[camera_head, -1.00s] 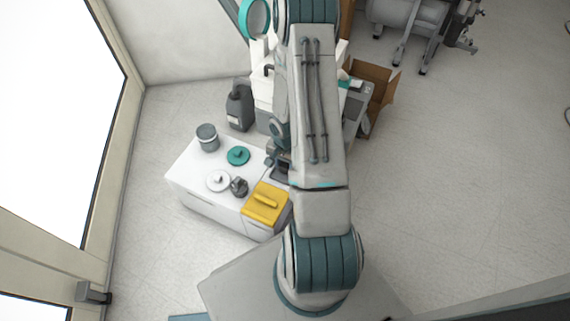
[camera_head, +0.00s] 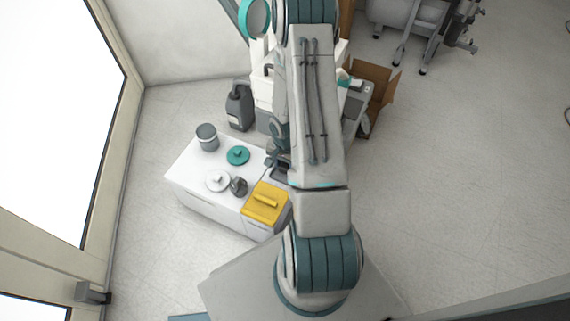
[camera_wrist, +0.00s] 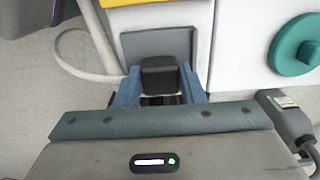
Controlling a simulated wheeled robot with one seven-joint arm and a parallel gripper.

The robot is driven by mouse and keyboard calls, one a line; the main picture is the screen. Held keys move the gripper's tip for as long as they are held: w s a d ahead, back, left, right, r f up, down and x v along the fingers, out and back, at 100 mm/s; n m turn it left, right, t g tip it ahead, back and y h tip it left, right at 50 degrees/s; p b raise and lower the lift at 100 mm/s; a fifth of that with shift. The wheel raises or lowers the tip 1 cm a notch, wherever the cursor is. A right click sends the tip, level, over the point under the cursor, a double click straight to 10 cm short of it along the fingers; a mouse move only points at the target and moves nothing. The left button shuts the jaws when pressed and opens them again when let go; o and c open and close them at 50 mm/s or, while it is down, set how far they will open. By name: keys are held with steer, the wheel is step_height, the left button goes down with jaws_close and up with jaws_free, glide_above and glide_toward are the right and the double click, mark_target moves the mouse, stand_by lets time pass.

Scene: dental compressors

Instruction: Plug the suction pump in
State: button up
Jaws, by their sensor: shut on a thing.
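In the wrist view my gripper (camera_wrist: 160,98) is shut on a black plug-like block (camera_wrist: 158,75), with a blue finger on each side of it. The block's far end is in front of a flat grey panel (camera_wrist: 155,42) on a white unit; I cannot tell whether they touch. A pale cable (camera_wrist: 82,68) curves along the left toward the block. In the head view my arm hides most of the gripper and the block. I cannot tell for certain which unit is the suction pump.
A white cabinet (camera_head: 205,200) carries a teal lid (camera_head: 238,155), a white lid (camera_head: 218,180), a grey pot (camera_head: 207,137), a dark knob-like object (camera_head: 239,187) and a yellow cover (camera_head: 265,204). A grey canister (camera_head: 239,106) and an open cardboard box (camera_head: 375,87) stand behind.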

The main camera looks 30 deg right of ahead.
steer(key=shift+f+b, duration=0.35)
steer(key=shift+f, duration=0.15)
steer(key=o, duration=1)
steer(key=shift+a, duration=0.1)
steer(key=shift+w+r, duration=0.1)
steer(key=shift+r, duration=0.05)
steer(key=r+p, duration=0.3)
steer(key=r, duration=0.4)
steer(key=r+p, duration=0.3)
steer(key=r, duration=0.3)
steer(key=shift+s+r, duration=0.2)
steer(key=shift+r, duration=0.15)
